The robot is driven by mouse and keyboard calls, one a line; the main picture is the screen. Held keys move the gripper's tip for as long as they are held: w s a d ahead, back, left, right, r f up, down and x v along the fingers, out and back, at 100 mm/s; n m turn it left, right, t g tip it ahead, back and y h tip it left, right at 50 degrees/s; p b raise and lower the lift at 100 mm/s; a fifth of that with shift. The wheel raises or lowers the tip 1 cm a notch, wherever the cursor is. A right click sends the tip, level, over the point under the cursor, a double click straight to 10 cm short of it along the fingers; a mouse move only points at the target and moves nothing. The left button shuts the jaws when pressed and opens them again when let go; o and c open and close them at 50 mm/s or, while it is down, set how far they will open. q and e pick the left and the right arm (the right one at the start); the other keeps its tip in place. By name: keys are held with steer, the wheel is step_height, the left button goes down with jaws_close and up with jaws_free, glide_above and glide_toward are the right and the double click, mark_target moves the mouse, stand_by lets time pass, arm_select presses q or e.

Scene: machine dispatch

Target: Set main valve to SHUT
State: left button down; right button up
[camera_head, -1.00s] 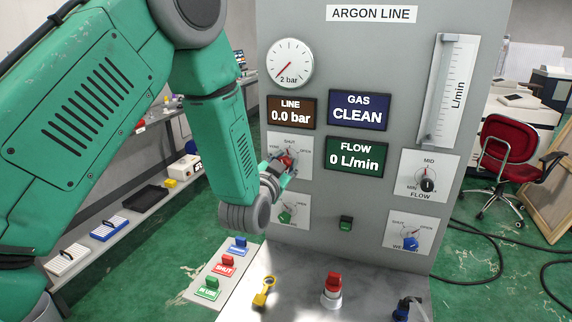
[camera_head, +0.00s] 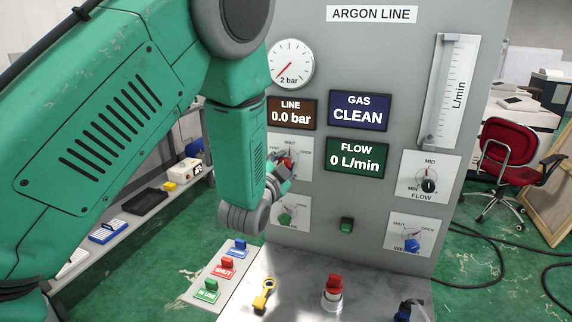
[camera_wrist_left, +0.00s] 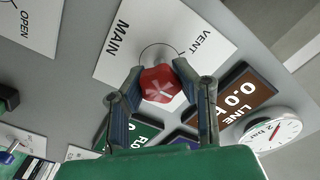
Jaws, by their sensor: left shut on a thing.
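The main valve's red knob (camera_wrist_left: 160,84) sits on a white plate (camera_wrist_left: 206,22) whose words MAIN and VENT show in the left wrist view. My left gripper (camera_wrist_left: 152,78) is shut on this knob, with one finger on each side. In the head view the left gripper (camera_head: 282,172) is at the plate marked SHUT and OPEN, and the red knob (camera_head: 287,161) shows only in part behind it. I cannot tell which mark the knob points at. My right gripper is not in view.
The LINE display (camera_head: 291,113) reads 0.0 bar and the FLOW display (camera_head: 357,156) reads 0 L/min. A green knob (camera_head: 287,216) is just below my gripper. A blue knob (camera_head: 411,244) is at the lower right. Tags and a red-topped part (camera_head: 333,287) stand on the ledge.

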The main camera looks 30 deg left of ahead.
arm_select(q)
steer(key=shift+s+d+f, duration=0.1)
steer(key=shift+f, duration=0.2)
steer(key=c, duration=1.4)
jaws_free()
steer(key=shift+c, duration=0.2)
steer(key=shift+o, duration=1.4)
steer(key=shift+r, duration=0.2)
steer(key=v, duration=1.2)
steer(key=shift+f, duration=0.1)
